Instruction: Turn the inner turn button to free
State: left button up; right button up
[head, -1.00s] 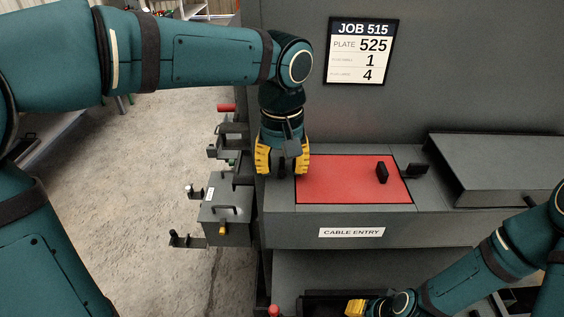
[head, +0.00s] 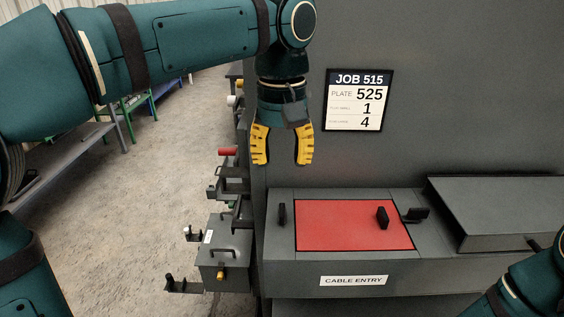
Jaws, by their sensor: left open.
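A red plate (head: 340,225) lies in the top of the grey cable entry box (head: 440,262), with a black upright grip (head: 382,217) on its right part. One black turn button (head: 282,213) stands left of the plate, in line with its left edge and clear of the red. Another black turn button (head: 416,214) is at the plate's right edge, lying crosswise with its left end at the red edge. Which one is the inner button I cannot tell. My left gripper (head: 282,158) is open and empty, above the left button. My right gripper is out of view.
A grey raised cover (head: 505,212) stands right of the plate. A job sign (head: 358,100) is on the back wall. Small boxes and fittings, including a grey box with a handle (head: 223,268), hang at the left side. The space above the plate is free.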

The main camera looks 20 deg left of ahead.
aim_at(415, 216)
jog(key=k, duration=1)
